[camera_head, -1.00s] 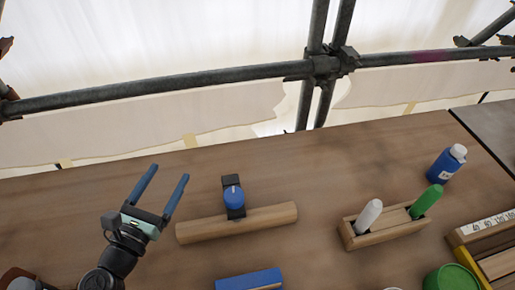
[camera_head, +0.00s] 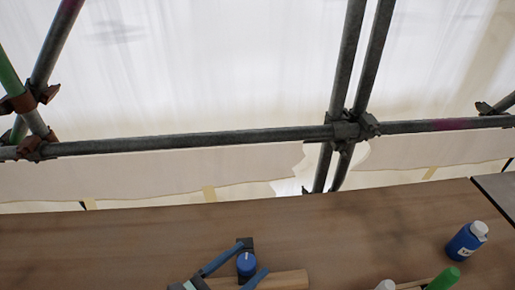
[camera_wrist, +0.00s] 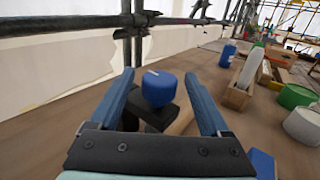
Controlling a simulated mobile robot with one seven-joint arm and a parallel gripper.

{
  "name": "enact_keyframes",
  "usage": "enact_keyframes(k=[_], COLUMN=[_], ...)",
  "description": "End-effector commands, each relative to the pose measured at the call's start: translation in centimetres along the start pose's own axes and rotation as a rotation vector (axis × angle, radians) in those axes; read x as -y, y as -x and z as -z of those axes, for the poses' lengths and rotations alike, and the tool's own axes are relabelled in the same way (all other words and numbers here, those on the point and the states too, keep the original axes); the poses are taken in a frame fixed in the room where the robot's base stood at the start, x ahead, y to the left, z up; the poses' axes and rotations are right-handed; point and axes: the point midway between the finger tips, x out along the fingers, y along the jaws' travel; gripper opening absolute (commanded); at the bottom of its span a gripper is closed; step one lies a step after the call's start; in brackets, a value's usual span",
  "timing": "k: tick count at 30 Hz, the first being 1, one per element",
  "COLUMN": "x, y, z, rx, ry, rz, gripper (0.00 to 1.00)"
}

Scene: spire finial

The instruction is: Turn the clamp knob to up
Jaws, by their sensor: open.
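The clamp knob (camera_head: 247,263) is a blue round knob with a small white mark on top. It sits on a dark clamp (camera_head: 246,243) that grips a wooden bar (camera_head: 290,281). In the wrist view the knob (camera_wrist: 158,88) lies between the two blue fingers of my gripper (camera_wrist: 160,90), with visible gaps on both sides. My gripper (camera_head: 234,266) is open around the knob and does not appear to touch it. The clamp's lower part is partly hidden by my gripper in the wrist view.
A blue bottle (camera_head: 466,242) with a white cap stands at the right. Scaffold pipes (camera_head: 200,141) run behind the table. The table (camera_head: 120,245) is clear on the left.

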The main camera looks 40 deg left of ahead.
Motion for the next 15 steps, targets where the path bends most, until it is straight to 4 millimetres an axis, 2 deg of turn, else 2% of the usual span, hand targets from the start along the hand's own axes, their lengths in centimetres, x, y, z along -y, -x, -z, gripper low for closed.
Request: enact_keyframes(k=[3,6,15], x=[0.0,-0.1,0.0], y=[-1.9,-3.0,-3.8], z=[-0.1,-0.1,0.0], rx=[0.0,0.0,-0.001], ry=[0.001,0.0,-0.001], rz=[0.001,0.0,-0.001], gripper=[0.81,0.81,0.81])
